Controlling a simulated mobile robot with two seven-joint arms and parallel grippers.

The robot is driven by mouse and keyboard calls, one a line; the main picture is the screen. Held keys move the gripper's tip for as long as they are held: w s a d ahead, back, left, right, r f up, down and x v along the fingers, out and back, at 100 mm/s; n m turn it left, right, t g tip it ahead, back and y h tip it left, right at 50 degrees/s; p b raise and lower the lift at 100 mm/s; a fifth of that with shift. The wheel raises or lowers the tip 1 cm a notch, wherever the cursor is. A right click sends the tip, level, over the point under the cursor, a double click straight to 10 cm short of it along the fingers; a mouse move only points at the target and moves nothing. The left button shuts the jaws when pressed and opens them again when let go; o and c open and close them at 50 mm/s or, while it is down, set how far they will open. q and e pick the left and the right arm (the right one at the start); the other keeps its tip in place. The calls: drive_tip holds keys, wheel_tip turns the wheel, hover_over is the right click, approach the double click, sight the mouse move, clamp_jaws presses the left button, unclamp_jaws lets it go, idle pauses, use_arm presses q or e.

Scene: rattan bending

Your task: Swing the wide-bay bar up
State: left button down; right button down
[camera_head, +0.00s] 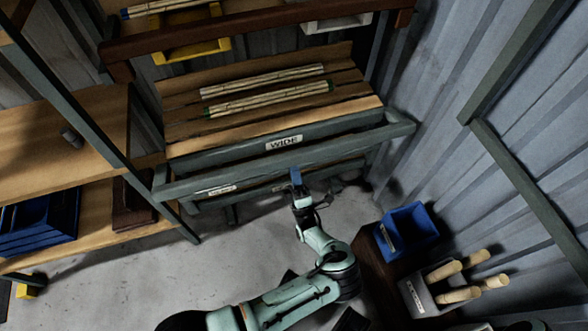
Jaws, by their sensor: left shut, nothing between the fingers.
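The wide-bay bar (235,178) is a grey-green rail across the front of the wooden rack. It sits low, in front of and below the white WIDE label (283,142), with side arms running back at both ends. My left gripper (296,178) is shut and empty. Its blue tips are at the bar's lower edge, right of its middle. I cannot tell whether they touch it. My right gripper is not in view.
Two rattan bundles (265,98) lie on the slatted bay behind the bar. A brown bar (250,33) crosses the bay above. A blue bin (407,229) and a box of wooden pegs (428,292) stand at lower right. Wooden shelves (75,130) stand at left.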

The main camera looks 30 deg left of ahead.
sight(293, 154)
use_arm(q)
drive_tip(key=shift+r, duration=0.2)
drive_tip(key=shift+w+r+p, duration=0.15)
drive_tip(key=shift+r+p, duration=0.7)
drive_tip(key=shift+r, duration=0.75)
drive_tip(key=shift+w+a+r+p, duration=0.15)
drive_tip(key=shift+a+r+p, duration=0.05)
drive_tip(key=shift+r, duration=0.35)
drive_tip(key=shift+w+a+r+p, duration=0.1)
drive_tip(key=shift+a+r+p, duration=0.15)
drive_tip(key=shift+r, duration=0.3)
drive_tip(key=shift+w+a+r+p, duration=0.15)
drive_tip(key=shift+r+p, duration=0.05)
drive_tip(key=shift+r, duration=0.35)
